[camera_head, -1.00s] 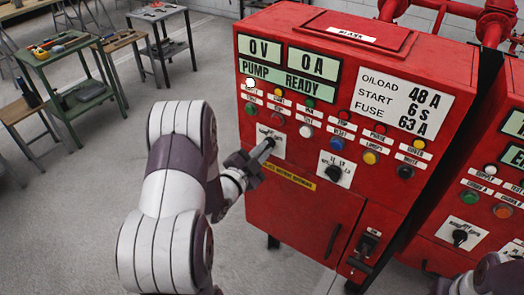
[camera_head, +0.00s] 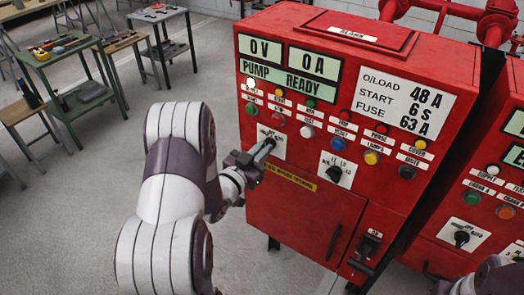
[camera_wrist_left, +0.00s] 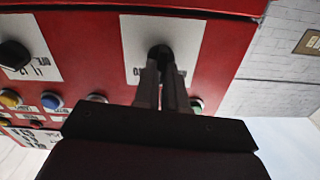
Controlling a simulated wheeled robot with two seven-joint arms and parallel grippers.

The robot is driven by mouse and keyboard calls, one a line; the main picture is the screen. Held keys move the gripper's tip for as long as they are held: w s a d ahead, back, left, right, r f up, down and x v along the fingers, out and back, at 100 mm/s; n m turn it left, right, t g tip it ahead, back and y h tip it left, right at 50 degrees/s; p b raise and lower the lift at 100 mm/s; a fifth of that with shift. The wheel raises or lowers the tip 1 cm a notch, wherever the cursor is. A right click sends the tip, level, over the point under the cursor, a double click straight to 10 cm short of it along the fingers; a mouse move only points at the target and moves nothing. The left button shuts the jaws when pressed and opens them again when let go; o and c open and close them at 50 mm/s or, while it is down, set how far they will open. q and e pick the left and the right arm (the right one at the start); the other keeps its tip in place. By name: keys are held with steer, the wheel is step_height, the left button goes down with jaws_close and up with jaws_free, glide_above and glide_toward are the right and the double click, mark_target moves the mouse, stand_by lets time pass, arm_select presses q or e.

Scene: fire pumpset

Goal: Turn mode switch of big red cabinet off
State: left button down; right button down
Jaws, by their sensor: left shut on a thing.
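The big red cabinet (camera_head: 300,212) stands in the middle of the head view, with lit displays, buttons and two rotary switches on its front. The left switch, on a white plate (camera_head: 277,150), is at the fingertips of my left gripper (camera_head: 266,146). In the left wrist view the fingers (camera_wrist_left: 162,80) close together on its black knob (camera_wrist_left: 160,54); the plate (camera_wrist_left: 190,38) shows around it. My gripper hides most of the knob and its markings in the head view. A second black switch (camera_head: 335,173) sits to the right, untouched. My right gripper is not visible.
A second red cabinet (camera_head: 440,255) stands at the right with its own switch (camera_head: 461,238). Red pipes (camera_head: 495,22) rise behind. A green tool table (camera_head: 62,62) and other tables stand at the back left. The grey floor between is clear.

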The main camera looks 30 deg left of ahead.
arm_select(q)
steer(key=shift+f+n, duration=0.1)
steer(key=shift+n, duration=0.5)
steer(key=c, duration=1.2)
jaws_free()
steer(key=s+a+b, duration=0.1)
steer(key=s+b, duration=0.1)
steer(key=s, duration=1)
steer(key=shift+s, duration=0.4)
